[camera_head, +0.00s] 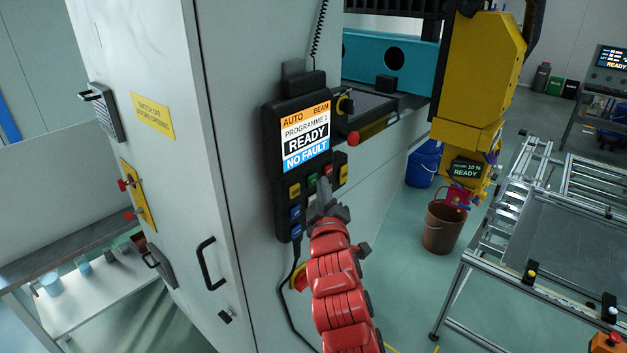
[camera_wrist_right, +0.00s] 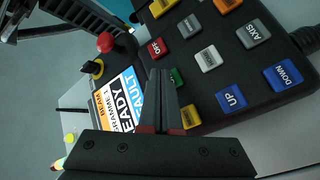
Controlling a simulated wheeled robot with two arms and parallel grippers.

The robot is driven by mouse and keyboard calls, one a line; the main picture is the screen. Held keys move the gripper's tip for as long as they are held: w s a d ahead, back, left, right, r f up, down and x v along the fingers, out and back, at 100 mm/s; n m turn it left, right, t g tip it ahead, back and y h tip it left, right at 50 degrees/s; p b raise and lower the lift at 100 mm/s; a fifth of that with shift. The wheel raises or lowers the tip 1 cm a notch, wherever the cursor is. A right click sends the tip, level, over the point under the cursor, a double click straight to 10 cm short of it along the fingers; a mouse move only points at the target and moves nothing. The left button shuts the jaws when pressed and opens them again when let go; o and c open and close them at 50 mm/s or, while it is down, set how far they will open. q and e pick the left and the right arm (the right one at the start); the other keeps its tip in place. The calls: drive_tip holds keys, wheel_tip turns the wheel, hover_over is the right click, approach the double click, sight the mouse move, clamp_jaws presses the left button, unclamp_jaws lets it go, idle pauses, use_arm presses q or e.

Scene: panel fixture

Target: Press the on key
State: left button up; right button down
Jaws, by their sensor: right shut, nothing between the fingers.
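The control pendant (camera_head: 273,150) hangs on the side of a white cabinet. Its screen (camera_head: 305,136) reads READY and NO FAULT. A green key (camera_head: 312,179) sits below the screen beside a red key (camera_head: 328,170). In the right wrist view the green key (camera_wrist_right: 177,78) is partly covered by my fingers, so its label is not readable; the red key (camera_wrist_right: 156,48) reads OFF. My right gripper (camera_head: 323,184) is shut and empty, its tips at the key rows close to the green key. I cannot tell whether they touch it. My left gripper is out of view.
Blue UP (camera_wrist_right: 231,97) and DOWN (camera_wrist_right: 283,75) keys lie near my right fingers. A red mushroom button (camera_wrist_right: 105,42) and a black rotary knob (camera_wrist_right: 92,67) stand beside the screen. A cable (camera_head: 288,290) hangs below the pendant. A cabinet handle (camera_head: 208,265) is to the left.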

drive_tip(key=shift+s+d, duration=0.15)
drive_tip(key=shift+d, duration=0.1)
drive_tip(key=s+d, duration=0.1)
drive_tip(key=d, duration=0.1)
drive_tip(key=s+d+p, duration=0.1)
drive_tip(key=s+d, duration=0.1)
idle(0.5)
idle(0.4)
